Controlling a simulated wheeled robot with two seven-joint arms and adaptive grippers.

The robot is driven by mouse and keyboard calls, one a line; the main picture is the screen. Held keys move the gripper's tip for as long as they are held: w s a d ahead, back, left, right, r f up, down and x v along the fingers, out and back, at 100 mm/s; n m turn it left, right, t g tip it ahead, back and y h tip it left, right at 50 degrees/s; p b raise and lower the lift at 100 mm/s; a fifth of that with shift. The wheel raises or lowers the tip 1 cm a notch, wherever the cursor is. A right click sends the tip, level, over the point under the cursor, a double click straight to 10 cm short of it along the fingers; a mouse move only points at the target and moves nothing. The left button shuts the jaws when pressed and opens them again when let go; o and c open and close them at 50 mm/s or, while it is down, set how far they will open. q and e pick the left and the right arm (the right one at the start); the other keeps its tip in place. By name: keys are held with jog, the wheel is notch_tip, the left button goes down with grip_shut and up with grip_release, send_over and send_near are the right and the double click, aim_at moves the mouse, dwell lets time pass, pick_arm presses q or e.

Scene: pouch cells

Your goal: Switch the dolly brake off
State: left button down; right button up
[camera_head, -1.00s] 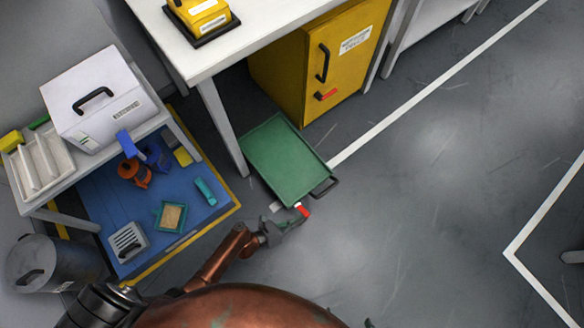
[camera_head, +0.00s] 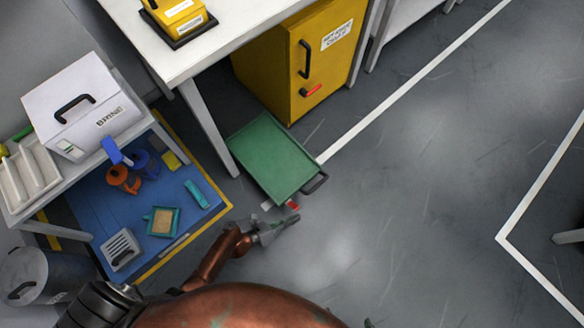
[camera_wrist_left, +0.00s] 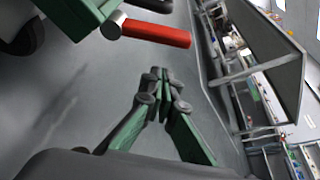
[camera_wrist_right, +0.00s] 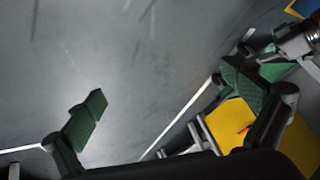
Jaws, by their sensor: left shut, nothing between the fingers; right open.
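The lever shows large in the left wrist view (camera_wrist_left: 157,33) as a red bar on a grey stub. My left gripper (camera_head: 294,218) is shut and empty, just on the near side of the lever. In the left wrist view its fingertips (camera_wrist_left: 160,76) are below the lever, with a visible gap.
A yellow cabinet (camera_head: 305,60) stands behind the dolly, under the white table (camera_head: 185,50). A blue mat (camera_head: 105,215) with tools and trays lies to the left, by a shelf holding a white box (camera_head: 85,105). The floor (camera_head: 400,200) to the right is clear.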

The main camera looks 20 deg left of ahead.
pick_arm(q)
jog(key=p+v, duration=0.3)
jog(key=v, duration=0.6)
jog(key=shift+s+f, duration=0.35)
jog(key=shift+s, duration=0.15)
pick_arm(e)
jog(key=r, duration=0.1)
jog(key=s+r+g, duration=0.1)
jog(key=r, duration=0.1)
jog(key=r+g, duration=0.1)
jog(key=shift+s+r, duration=0.3)
jog(key=shift+s, duration=0.1)
